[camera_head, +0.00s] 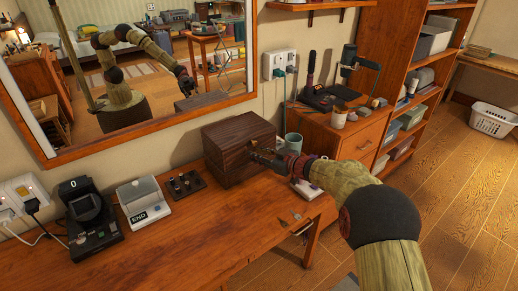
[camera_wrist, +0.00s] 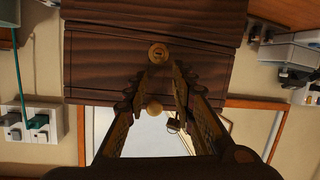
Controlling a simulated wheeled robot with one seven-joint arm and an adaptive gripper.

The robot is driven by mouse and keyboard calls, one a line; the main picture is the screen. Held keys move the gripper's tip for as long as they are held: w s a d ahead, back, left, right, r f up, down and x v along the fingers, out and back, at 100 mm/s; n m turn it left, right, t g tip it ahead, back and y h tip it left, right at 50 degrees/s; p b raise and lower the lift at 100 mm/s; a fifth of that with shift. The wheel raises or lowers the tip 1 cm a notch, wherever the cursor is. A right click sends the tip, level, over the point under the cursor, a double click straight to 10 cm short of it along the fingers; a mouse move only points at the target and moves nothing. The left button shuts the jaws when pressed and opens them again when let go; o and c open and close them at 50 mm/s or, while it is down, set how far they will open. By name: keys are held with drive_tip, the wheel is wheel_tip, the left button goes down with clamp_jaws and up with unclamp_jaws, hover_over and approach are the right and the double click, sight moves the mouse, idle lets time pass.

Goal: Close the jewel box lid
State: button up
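The jewel box (camera_head: 236,150) is a dark brown wooden box on the desk below the mirror. Its lid (camera_head: 238,131) looks down over the box in the head view; I cannot tell whether it is fully shut. My gripper (camera_head: 257,154) is at the box's front right. In the wrist view, which looks upside down, my gripper (camera_wrist: 155,82) is open, its two fingers apart in front of the box (camera_wrist: 100,65). A round brass lock plate (camera_wrist: 158,53) and a small brass knob (camera_wrist: 154,108) show between the fingers. I cannot tell whether the fingertips touch the box.
A green mug (camera_head: 294,142) stands close beside the box, by my wrist. A small dark rack (camera_head: 186,184), a white device (camera_head: 143,200) and a black device (camera_head: 90,215) stand to the left. A mirror (camera_head: 150,120) is behind.

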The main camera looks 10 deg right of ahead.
drive_tip(key=shift+o, duration=1.1)
drive_tip(key=shift+d+r, duration=0.1)
drive_tip(key=shift+r, duration=0.6)
drive_tip(key=shift+r, duration=0.1)
drive_tip(key=shift+s+d+r, duration=0.1)
drive_tip(key=v, duration=1.1)
drive_tip(key=shift+s, duration=0.4)
drive_tip(key=shift+d, duration=0.1)
